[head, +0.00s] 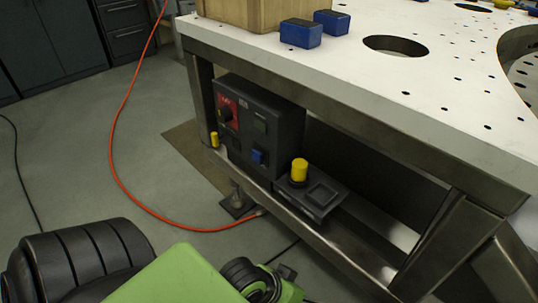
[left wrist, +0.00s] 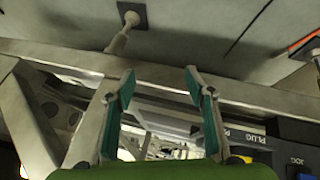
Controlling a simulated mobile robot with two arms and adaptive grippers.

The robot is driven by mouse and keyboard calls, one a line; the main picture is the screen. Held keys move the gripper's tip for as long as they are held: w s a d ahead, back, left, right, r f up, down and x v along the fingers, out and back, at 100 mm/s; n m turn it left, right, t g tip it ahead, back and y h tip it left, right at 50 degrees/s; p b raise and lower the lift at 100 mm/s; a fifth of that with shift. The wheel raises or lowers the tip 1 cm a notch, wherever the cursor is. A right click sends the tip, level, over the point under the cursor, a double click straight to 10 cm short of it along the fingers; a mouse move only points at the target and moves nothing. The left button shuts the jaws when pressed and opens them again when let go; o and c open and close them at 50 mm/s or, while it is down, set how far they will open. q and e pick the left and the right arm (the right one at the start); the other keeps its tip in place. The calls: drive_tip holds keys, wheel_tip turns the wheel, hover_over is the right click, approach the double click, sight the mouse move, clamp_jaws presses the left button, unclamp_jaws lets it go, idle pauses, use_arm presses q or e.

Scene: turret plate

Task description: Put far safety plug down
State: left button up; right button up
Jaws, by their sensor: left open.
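A yellow plug (head: 299,170) stands upright on a dark holder (head: 322,196) on the lower rail of the white-topped table. A smaller yellow piece (head: 214,140) shows at the left edge of the grey control box (head: 285,125); I cannot tell which is the far safety plug. My left gripper (left wrist: 159,85) is open, with its green-padded fingers apart and nothing between them. In the left wrist view it faces the lower rail (left wrist: 240,91), and a "PLUG" label (left wrist: 242,137) shows beyond its right finger. The left fingers are outside the head view. My right gripper is not in view.
The white tabletop (head: 390,80) overhangs the box and holder. Two blue blocks (head: 301,33) and a wooden crate (head: 240,12) are on top. A table foot (head: 238,203) and an orange cable (head: 117,130) are on the floor. Open floor lies to the left.

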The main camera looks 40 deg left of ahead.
use_arm(q)
drive_tip(key=s+a+m+g+y, duration=0.2)
drive_tip(key=s+a, duration=0.4)
drive_tip(key=shift+f+m+y, duration=0.3)
drive_tip(key=shift+f+y, duration=0.1)
drive_tip(key=shift+f, duration=0.05)
drive_tip(key=shift+w, duration=0.1)
